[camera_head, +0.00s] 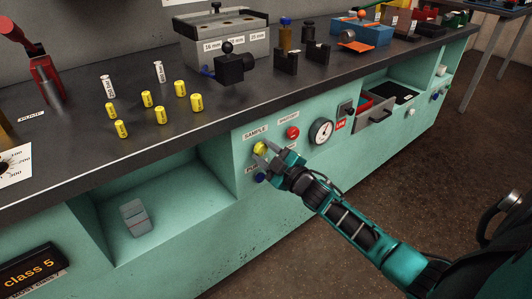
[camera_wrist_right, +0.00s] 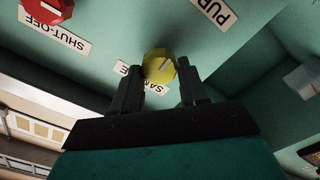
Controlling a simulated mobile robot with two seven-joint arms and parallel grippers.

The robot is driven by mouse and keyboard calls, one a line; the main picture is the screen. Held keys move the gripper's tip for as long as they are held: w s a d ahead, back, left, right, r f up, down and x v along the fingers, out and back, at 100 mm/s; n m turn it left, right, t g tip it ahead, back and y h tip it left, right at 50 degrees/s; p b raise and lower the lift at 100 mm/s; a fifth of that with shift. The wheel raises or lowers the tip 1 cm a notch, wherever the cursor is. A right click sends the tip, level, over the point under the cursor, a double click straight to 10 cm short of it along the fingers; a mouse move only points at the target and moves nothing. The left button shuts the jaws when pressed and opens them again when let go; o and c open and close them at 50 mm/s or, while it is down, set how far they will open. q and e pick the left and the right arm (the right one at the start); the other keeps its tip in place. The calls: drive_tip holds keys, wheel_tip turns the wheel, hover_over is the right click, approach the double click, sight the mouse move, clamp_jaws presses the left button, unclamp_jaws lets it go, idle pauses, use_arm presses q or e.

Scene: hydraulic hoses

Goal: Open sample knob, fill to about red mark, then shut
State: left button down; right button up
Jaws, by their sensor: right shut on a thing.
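In the wrist view the gripper (camera_wrist_right: 158,88) partly covers the label below the knob. I see no sample vessel and no red fill mark in either view. My left gripper is not in view.
A red shut-off knob (camera_head: 292,132) and a round gauge (camera_head: 321,131) sit right of the sample knob. A blue knob (camera_head: 260,177) is just below it. An open drawer (camera_head: 375,120) juts out further right. An open shelf with a grey block (camera_head: 135,217) is at left.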

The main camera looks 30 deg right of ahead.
drive_tip(key=o, duration=1.1)
drive_tip(key=shift+c, duration=0.2)
drive_tip(key=shift+s, duration=0.55)
drive_tip(key=s+d+p, duration=0.1)
drive_tip(key=s+p, duration=0.1)
drive_tip(key=s, duration=0.9)
drive_tip(key=shift+s+p, duration=0.35)
drive_tip(key=shift+s, duration=0.05)
